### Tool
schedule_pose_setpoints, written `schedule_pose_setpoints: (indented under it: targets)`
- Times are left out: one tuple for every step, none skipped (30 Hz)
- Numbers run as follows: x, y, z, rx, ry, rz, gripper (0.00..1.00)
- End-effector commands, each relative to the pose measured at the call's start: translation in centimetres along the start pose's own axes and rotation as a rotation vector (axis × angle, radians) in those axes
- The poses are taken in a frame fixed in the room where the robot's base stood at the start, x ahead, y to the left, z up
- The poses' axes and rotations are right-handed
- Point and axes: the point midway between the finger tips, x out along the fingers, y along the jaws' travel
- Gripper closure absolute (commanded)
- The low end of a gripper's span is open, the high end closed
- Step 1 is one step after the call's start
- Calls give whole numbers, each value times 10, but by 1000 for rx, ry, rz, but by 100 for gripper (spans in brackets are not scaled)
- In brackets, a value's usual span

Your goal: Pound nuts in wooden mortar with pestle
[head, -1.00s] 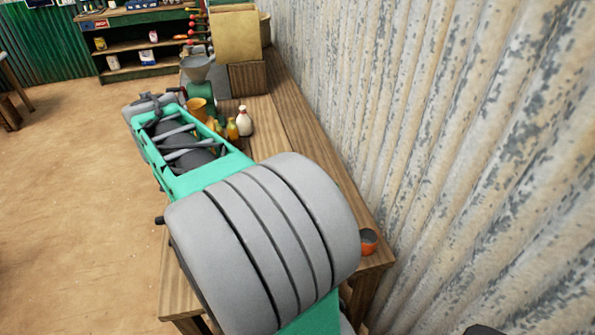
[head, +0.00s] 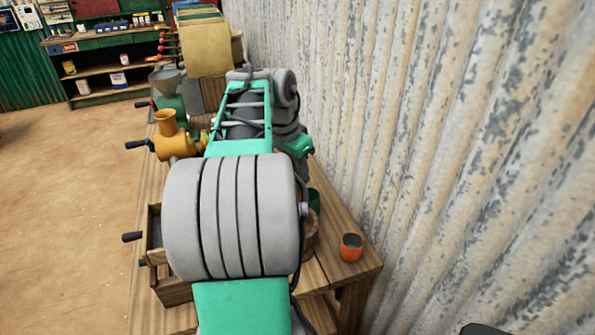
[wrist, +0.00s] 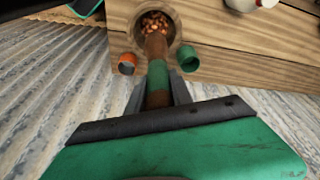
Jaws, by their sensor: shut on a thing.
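In the wrist view, my gripper (wrist: 159,88) is shut on the pestle (wrist: 157,68), a wooden rod with a green band. The wooden mortar (wrist: 173,34) stands on the bench, a round bowl with brown nuts (wrist: 154,21) inside. The pestle's far end overlaps the mortar's opening, beside the nuts; I cannot tell whether it touches them. In the head view, my arm hides the gripper and pestle, and only a side of the mortar (head: 311,238) shows.
An orange cup (head: 350,248) and a green cup (head: 314,200) stand near the mortar. A yellow hand grinder (head: 172,143) and a wooden drawer box (head: 157,262) are on the left of the wooden bench (head: 340,274). A corrugated wall (head: 440,140) borders the bench on the right.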

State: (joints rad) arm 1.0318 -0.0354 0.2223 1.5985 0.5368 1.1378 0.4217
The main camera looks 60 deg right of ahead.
Motion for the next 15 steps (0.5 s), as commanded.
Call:
schedule_pose_setpoints:
  targets:
    - [9,0,3,-1,1,-1,100]
    - [13,0,4,-1,1,-1,100]
    - [17,0,5,-1,1,-1,100]
    - [21,0,6,-2,1,-1,100]
    - [24,0,7,-2,1,-1,100]
    - [29,0,8,-2,1,-1,100]
    - [32,0,9,-2,1,-1,100]
    - [36,0,10,-2,1,-1,100]
    - [40,0,11,-2,2,-1,100]
    - [43,0,12,-1,2,-1,100]
    - [47,0,13,-1,2,-1,100]
    - [51,0,14,-1,2,-1,100]
    - [54,0,15,-1,2,-1,100]
    - [58,0,16,-1,1,-1,100]
    - [62,0,17,-1,1,-1,100]
